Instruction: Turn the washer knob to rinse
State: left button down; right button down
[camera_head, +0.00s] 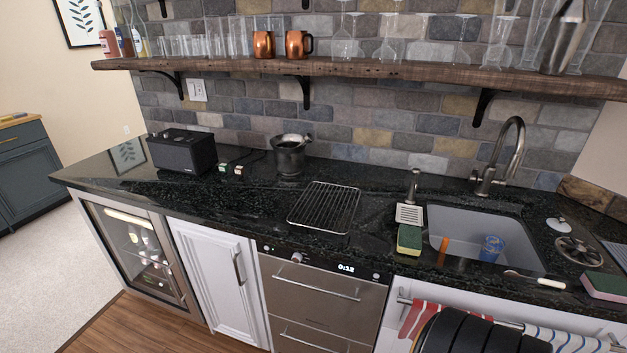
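The washer (322,300) is a steel two-drawer unit built in under the dark counter, with a horizontal handle on each drawer. Its dark control strip runs along the top, just below the counter edge. A round silver knob (297,258) sits on the left part of this strip. A lit display (346,268) to its right reads about 0:12. The knob's pointer and any setting labels are too small to read.
A wire rack (324,207) lies on the counter above the washer. To the right are a sponge (409,239) and a sink (462,229) holding a blue cup. Striped towels (420,318) hang right of the washer. A black rounded shape (480,335) fills the bottom edge there.

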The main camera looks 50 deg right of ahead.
aim_at(297, 257)
jog(key=z, duration=1.5)
